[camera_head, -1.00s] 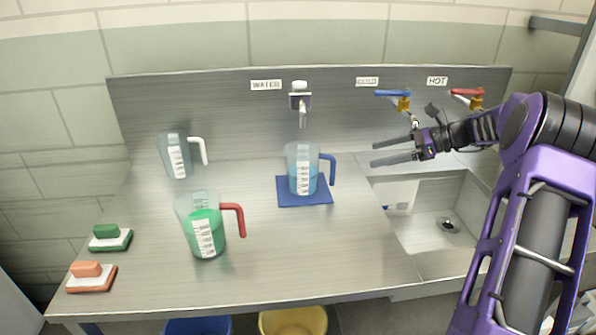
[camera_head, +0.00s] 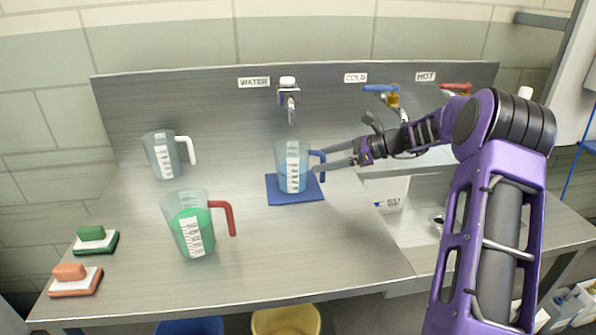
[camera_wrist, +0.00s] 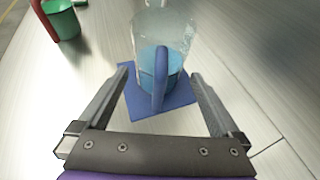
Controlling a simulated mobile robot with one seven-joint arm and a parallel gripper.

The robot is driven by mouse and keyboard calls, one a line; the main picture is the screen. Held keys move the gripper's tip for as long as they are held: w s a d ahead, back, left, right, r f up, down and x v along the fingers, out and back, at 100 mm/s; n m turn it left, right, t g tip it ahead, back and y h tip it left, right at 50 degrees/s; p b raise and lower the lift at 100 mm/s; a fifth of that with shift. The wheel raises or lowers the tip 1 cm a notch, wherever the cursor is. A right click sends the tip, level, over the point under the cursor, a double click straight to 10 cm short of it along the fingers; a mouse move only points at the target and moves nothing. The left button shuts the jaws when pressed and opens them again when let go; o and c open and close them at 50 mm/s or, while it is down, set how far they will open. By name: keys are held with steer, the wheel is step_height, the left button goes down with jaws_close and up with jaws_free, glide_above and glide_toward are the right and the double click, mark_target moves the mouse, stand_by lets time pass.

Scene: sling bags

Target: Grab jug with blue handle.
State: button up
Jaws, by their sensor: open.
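The jug with the blue handle (camera_head: 292,168) stands upright on a blue mat (camera_head: 294,198) below the water tap. It is clear and holds blue liquid, and its handle points right, toward my gripper (camera_head: 317,160). My gripper is open, with its fingertips close to the handle in the head view. In the wrist view, the blue handle (camera_wrist: 160,80) lies between the open fingers of my gripper (camera_wrist: 160,72), with the jug just beyond. I see clear space on both sides of the handle, so it is not gripped.
A jug of green liquid with a red handle (camera_head: 190,225) stands front left. An empty jug with a white handle (camera_head: 162,157) is behind it. Two sponges (camera_head: 92,236) (camera_head: 72,274) lie at the left edge. A sink (camera_head: 410,215) is at right, under cold and hot taps.

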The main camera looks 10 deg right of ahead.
mark_target(301, 168)
steer(key=x, duration=0.4)
steer(key=shift+w+a+f+b, duration=0.1)
steer(key=shift+w+a+b, duration=0.05)
steer(key=shift+a+b, duration=0.2)
steer(key=shift+d, duration=0.1)
jaws_close()
